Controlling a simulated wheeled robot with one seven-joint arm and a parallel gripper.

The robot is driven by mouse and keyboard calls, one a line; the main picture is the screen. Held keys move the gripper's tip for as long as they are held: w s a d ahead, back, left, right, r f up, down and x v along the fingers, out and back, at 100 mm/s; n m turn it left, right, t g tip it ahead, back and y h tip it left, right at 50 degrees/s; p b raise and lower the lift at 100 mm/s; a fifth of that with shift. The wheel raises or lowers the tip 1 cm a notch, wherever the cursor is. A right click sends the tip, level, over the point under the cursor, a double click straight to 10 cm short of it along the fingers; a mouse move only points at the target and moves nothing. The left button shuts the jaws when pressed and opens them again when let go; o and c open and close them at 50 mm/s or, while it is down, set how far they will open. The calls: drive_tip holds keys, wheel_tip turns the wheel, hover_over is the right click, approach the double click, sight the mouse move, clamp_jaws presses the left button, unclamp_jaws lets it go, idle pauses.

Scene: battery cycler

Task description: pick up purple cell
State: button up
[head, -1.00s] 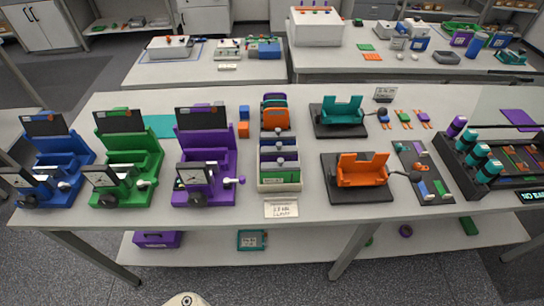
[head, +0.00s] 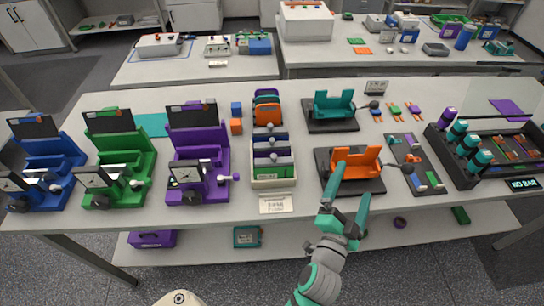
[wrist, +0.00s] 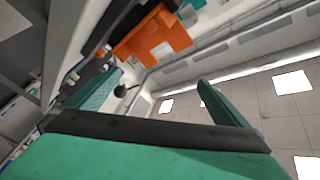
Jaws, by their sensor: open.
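Several flat coloured cells stand in a pale rack (head: 275,183) at the middle of the table. Purple shows on a cell at the rack's back (head: 266,92), behind an orange one; purple and dark blue tones also show nearer its middle. A purple-topped cylinder (head: 447,119) stands at the dark rack on the right. I cannot tell which of these is the purple cell. My gripper (head: 352,184) is open and empty in front of the orange cradle (head: 366,158), right of the pale rack. In the wrist view its teal fingers (wrist: 160,98) are spread apart.
Blue, green and purple machines (head: 198,160) stand at the left. A teal cradle (head: 334,108) is behind the orange one. The dark rack (head: 490,178) with teal-topped cylinders stands at the right. A label card (head: 276,204) lies before the pale rack.

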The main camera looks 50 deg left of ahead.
drive_tip(key=w+a+r+n+g+y, duration=0.25)
drive_tip(key=w+a+r+y, duration=0.2)
drive_tip(key=a+r, duration=0.45)
drive_tip(key=n+g+h, duration=0.2)
drive_tip(key=n+g, duration=1)
drive_tip(key=g, duration=0.1)
hover_over(272, 146)
drive_tip(key=s+a, duration=0.1)
drive_tip(key=a, duration=0.1)
drive_tip(key=shift+s+a+f, duration=0.1)
drive_tip(key=shift+a+f, duration=0.05)
drive_tip(key=shift+f, duration=0.05)
drive_tip(key=d+f+h, duration=0.2)
drive_tip(key=d+h, duration=0.3)
drive_tip(key=h, duration=0.1)
drive_tip(key=shift+n, duration=0.45)
drive_tip(key=x, duration=1)
drive_tip(key=shift+s+a, duration=0.1)
drive_tip(key=shift+a, duration=0.2)
drive_tip(key=c, duration=1.3)
